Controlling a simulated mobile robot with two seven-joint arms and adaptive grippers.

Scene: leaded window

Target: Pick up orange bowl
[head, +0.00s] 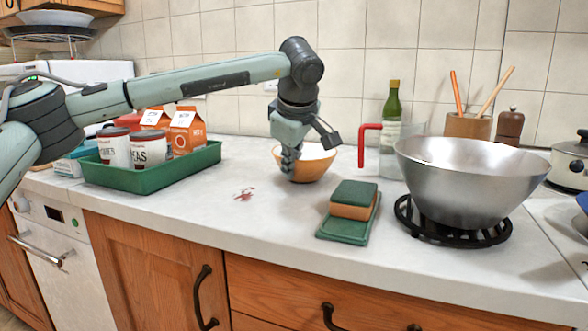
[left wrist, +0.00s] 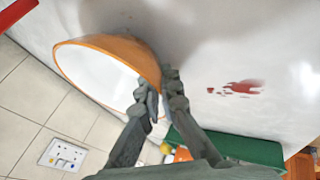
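The orange bowl (head: 316,162) has a white inside and sits upright on the counter near the back wall. In the left wrist view the bowl (left wrist: 142,52) shows with its rim running between my fingers. My left gripper (head: 290,165) points down at the bowl's left side. In the left wrist view my left gripper (left wrist: 162,92) has one finger inside the bowl and one outside, close together on the wall. The bowl appears to rest on the counter. My right gripper is not in view.
A green tray (head: 150,178) with cans and orange cartons stands left. A red-handled pitcher (head: 400,145) and a green bottle (head: 391,105) stand right of the bowl. A sponge (head: 352,200) and a large metal bowl (head: 460,180) are nearer the front. A red stain (head: 244,194) marks clear counter.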

